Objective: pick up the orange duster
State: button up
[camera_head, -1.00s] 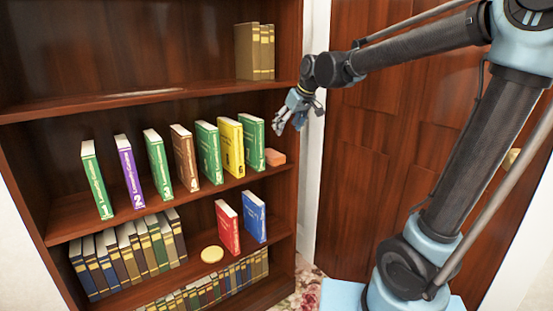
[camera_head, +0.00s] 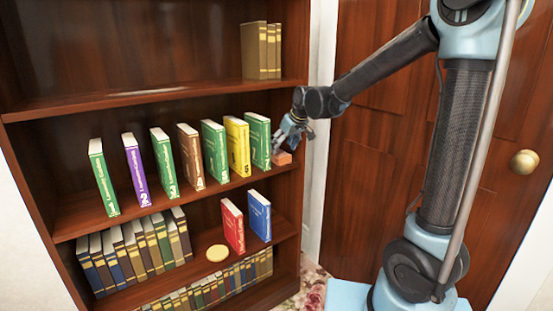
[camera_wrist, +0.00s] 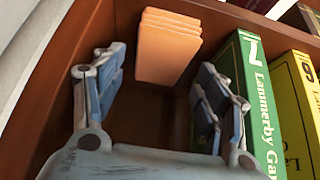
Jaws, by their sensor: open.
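The orange duster (camera_head: 282,158) is a small block on the middle shelf, at its right end beside the last green book. In the wrist view the duster (camera_wrist: 167,48) stands ahead, between and beyond the fingertips, near the shelf's side wall. My gripper (camera_head: 288,140) is at the shelf's right end, just above and in front of the duster, partly covering it in the head view. In the wrist view my gripper (camera_wrist: 155,75) is open, with nothing between its fingers. Its right finger is close to the green book.
The green book (camera_head: 258,142) numbered 7 and a yellow book (camera_head: 237,146) stand left of the duster. The bookcase's side wall (camera_wrist: 88,50) is close to my left finger in the wrist view. A wooden door (camera_head: 385,150) is at the right.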

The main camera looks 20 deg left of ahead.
aim_at(279, 153)
jog(key=shift+x, duration=2.7)
jog(key=shift+w+a, duration=0.1)
jog(key=shift+a, duration=0.1)
jog(key=shift+r, duration=0.1)
jog(key=c, duration=0.9)
